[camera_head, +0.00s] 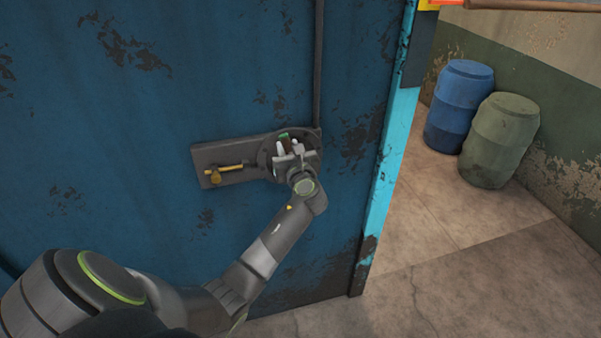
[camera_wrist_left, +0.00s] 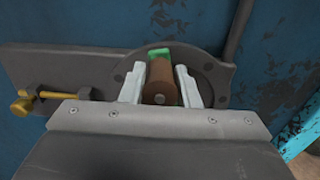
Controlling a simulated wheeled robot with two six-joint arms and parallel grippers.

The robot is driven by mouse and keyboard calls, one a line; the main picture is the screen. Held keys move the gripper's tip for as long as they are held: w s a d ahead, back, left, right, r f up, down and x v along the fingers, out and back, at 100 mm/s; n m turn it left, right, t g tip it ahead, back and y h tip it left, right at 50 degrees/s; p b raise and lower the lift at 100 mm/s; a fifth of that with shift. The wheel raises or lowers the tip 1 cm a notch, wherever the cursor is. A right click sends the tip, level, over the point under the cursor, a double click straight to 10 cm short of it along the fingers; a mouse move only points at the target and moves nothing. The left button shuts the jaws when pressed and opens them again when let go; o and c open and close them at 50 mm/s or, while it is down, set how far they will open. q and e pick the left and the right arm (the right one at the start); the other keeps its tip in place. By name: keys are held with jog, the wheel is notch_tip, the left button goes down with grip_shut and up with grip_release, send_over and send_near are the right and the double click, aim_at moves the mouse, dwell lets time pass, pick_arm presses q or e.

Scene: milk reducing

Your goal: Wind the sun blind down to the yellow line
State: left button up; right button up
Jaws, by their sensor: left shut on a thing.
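My left gripper (camera_head: 291,147) is at the round dark winder (camera_head: 264,160) on the blue wall. In the left wrist view its two pale fingers (camera_wrist_left: 160,88) are shut on a brown knob (camera_wrist_left: 161,72), which looks like the winder's handle. A small green piece (camera_wrist_left: 160,52) shows just behind the knob. The winder sits at the right end of a grey plate (camera_head: 203,158), which carries a yellow brass latch (camera_head: 228,168) at its left. The sun blind and the yellow line cannot be made out. My right gripper is not in view.
A dark vertical rod (camera_head: 318,60) runs up the wall from the winder. The wall ends at a light-blue post (camera_head: 396,140). Beyond it are a blue barrel (camera_head: 459,105), a green barrel (camera_head: 499,140) and open floor (camera_head: 470,270).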

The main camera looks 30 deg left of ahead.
pick_arm(q)
jog(key=o, duration=0.8)
jog(key=shift+w+d+r, duration=0.15)
jog(key=shift+w+d, duration=0.15)
jog(key=shift+w, duration=0.05)
jog(key=shift+o, duration=1.1)
jog(key=shift+w, duration=0.1)
jog(key=o, duration=0.3)
jog(key=shift+a, duration=0.1)
jog(key=shift+s+d+f, duration=0.2)
jog(key=shift+s+d, duration=0.2)
jog(key=shift+d, duration=0.05)
jog(key=v, duration=1.1)
jog(key=shift+s+r, duration=0.1)
